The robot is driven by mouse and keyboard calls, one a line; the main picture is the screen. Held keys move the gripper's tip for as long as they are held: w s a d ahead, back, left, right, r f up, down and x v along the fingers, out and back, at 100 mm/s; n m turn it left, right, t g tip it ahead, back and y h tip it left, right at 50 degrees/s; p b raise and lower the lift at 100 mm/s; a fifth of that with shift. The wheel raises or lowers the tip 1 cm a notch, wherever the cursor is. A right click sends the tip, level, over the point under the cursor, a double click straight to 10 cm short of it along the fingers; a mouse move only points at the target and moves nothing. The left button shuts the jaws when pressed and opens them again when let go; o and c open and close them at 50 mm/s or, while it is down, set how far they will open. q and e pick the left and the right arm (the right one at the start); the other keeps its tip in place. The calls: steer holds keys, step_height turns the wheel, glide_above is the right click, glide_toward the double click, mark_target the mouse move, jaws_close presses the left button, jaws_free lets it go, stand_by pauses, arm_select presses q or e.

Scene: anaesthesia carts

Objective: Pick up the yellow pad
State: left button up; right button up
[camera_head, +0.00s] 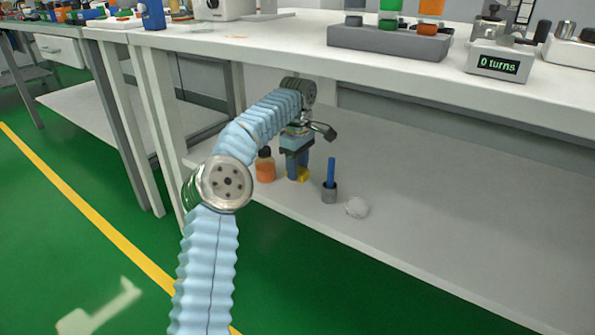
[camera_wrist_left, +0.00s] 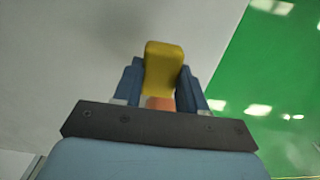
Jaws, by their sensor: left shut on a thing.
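The yellow pad (camera_wrist_left: 164,70) is between the two blue fingers of my left gripper (camera_wrist_left: 160,88) in the left wrist view. My left gripper is shut on it. In the head view my left gripper (camera_head: 297,170) points down over the lower shelf, and a small part of the yellow pad (camera_head: 303,174) shows at its fingertips. The head view does not clearly show whether the pad touches the shelf. My right gripper is not in view.
On the lower shelf (camera_head: 450,225), an orange bottle (camera_head: 265,168) stands just left of my gripper. A grey holder with a blue stick (camera_head: 330,180) and a white lump (camera_head: 357,208) are to its right. The white tabletop (camera_head: 290,45) is above. The shelf's right side is clear.

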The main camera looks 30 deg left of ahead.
arm_select(q)
steer(key=s, duration=0.1)
steer(key=b, duration=0.1)
steer(key=s+b, duration=0.1)
steer(key=shift+s+a, duration=0.25)
steer(key=shift+s, duration=0.1)
steer(key=s, duration=1.5)
steer(key=shift+s+a+b, duration=0.25)
steer(key=shift+a+b, duration=0.1)
steer(key=shift+a, duration=0.1)
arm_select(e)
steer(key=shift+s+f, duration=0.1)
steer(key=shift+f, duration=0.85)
